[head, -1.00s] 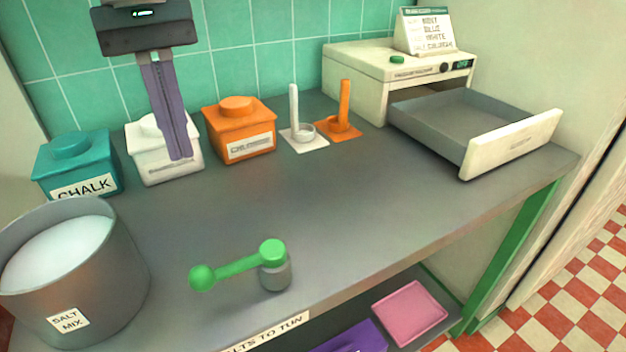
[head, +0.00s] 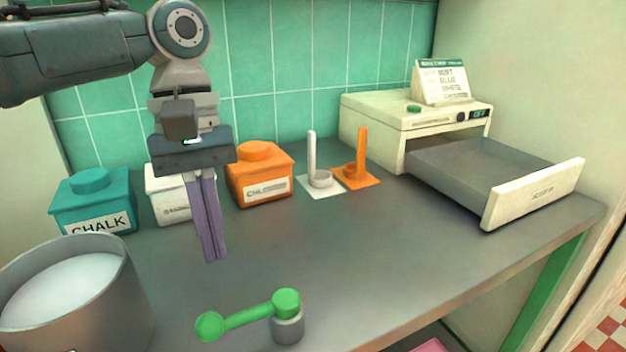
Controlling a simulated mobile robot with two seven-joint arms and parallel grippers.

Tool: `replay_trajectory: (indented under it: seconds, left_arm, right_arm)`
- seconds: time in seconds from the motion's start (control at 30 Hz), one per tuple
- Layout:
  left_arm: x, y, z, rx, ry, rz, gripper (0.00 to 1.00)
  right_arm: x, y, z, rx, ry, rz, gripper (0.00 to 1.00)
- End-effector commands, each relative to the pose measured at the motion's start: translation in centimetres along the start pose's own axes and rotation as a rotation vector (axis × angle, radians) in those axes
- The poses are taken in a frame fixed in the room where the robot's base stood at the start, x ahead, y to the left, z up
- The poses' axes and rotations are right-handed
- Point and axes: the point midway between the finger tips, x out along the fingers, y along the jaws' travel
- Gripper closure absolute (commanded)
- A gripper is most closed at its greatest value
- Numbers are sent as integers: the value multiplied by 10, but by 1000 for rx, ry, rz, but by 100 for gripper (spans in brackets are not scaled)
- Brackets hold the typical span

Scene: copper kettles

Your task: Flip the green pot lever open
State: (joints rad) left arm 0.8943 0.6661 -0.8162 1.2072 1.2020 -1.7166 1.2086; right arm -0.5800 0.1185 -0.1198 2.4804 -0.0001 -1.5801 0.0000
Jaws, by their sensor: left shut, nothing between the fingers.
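The green lever (head: 248,315) stands near the front of the grey counter. Its round knob is at the left and its pivot is at the right, on a short grey metal post (head: 289,328). My left gripper (head: 214,258) hangs point down above the counter, behind and above the lever and apart from it. Its purple fingers are shut together with nothing between them. My right gripper is not in view.
A metal pot of white salt (head: 122,290) stands front left. Teal (head: 92,203), white (head: 166,193) and orange (head: 262,176) canisters line the back, beside white (head: 321,190) and orange (head: 360,176) holders. An open drawer (head: 532,193) juts out at right. The middle counter is clear.

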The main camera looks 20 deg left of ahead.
Motion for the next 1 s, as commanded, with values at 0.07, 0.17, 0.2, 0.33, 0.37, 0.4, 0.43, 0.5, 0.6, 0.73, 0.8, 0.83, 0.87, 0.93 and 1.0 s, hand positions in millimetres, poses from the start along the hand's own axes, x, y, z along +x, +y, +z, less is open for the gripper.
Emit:
replay_trajectory:
  seconds: [0.07,0.17,0.2,0.33,0.37,0.4,0.43,0.5,0.6,0.73,0.8,0.83,0.87,0.93,1.0]
  left_arm:
    - [20,0,0,0,-2,-3,100]
    - [26,0,10,5,1,-1,100]
    - [28,0,16,6,0,-2,100]
    - [35,0,29,4,0,0,100]
    - [36,0,31,3,1,0,100]
    - [38,0,33,3,0,-1,100]
    - [38,0,34,2,0,-1,100]
    - [39,0,36,1,0,0,100]
    - [40,0,37,0,1,1,100]
    - [40,0,37,0,1,1,100]
    - [40,0,36,0,1,1,100]
    - [40,0,37,0,1,1,100]
    - [39,0,37,-1,0,1,100]
    - [38,0,37,-6,0,2,100]
    - [36,0,39,-16,-1,5,100]
  right_arm:
    - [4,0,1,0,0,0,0]
    - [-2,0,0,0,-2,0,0]
    - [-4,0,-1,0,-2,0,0]
    - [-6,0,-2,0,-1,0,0]
    - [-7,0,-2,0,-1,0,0]
    - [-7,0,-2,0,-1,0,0]
    - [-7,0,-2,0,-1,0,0]
    - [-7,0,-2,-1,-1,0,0]
    - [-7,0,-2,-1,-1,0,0]
    - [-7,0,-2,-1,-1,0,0]
    - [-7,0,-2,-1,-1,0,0]
    - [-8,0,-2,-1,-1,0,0]
    - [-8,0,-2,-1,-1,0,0]
    - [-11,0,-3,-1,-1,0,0]
    - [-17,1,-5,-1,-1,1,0]
